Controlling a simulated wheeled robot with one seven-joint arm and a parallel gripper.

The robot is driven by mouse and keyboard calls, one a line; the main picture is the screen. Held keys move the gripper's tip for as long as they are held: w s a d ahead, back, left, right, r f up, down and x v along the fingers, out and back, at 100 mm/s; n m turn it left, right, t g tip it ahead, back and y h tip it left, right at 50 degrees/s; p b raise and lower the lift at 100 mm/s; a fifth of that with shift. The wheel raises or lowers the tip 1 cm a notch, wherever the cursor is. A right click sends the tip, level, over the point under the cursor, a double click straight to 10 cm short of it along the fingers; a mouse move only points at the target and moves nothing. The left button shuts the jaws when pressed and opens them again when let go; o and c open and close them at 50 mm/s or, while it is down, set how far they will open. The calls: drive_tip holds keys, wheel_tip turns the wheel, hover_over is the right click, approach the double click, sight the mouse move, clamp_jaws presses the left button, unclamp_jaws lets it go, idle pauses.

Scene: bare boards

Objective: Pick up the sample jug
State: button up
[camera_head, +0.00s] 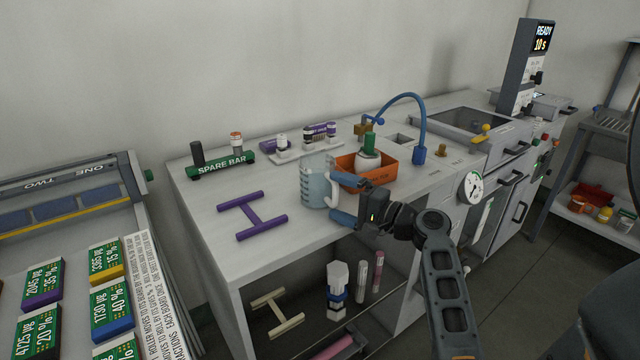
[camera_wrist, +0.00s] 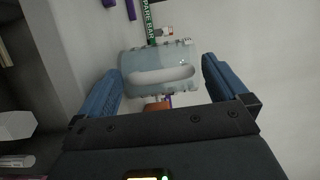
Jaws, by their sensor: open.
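The sample jug (camera_head: 314,186) is a clear, bluish jug with a pale handle, upright near the front edge of the white bench. My gripper (camera_head: 346,200) is open at the jug's right side, with blue fingers pointing toward it. In the wrist view the jug (camera_wrist: 150,62) lies ahead of the open gripper (camera_wrist: 165,85), roughly between the lines of its two blue fingers. The handle (camera_wrist: 165,76) faces my gripper. I cannot tell whether the fingertips reach past the handle; no contact is visible.
Right behind the jug stands an orange bin (camera_head: 378,178) with a green-topped bottle. A purple H-shaped piece (camera_head: 252,216) lies to the left. A green spare bar (camera_head: 220,166) and a white rack (camera_head: 290,155) stand behind. A blue hose (camera_head: 421,120) arches at right.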

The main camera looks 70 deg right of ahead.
sight(321, 184)
drive_tip(key=shift+x, duration=1.6)
drive_tip(key=c, duration=1.2)
drive_tip(key=shift+r, duration=0.1)
drive_tip(key=shift+c, duration=0.5)
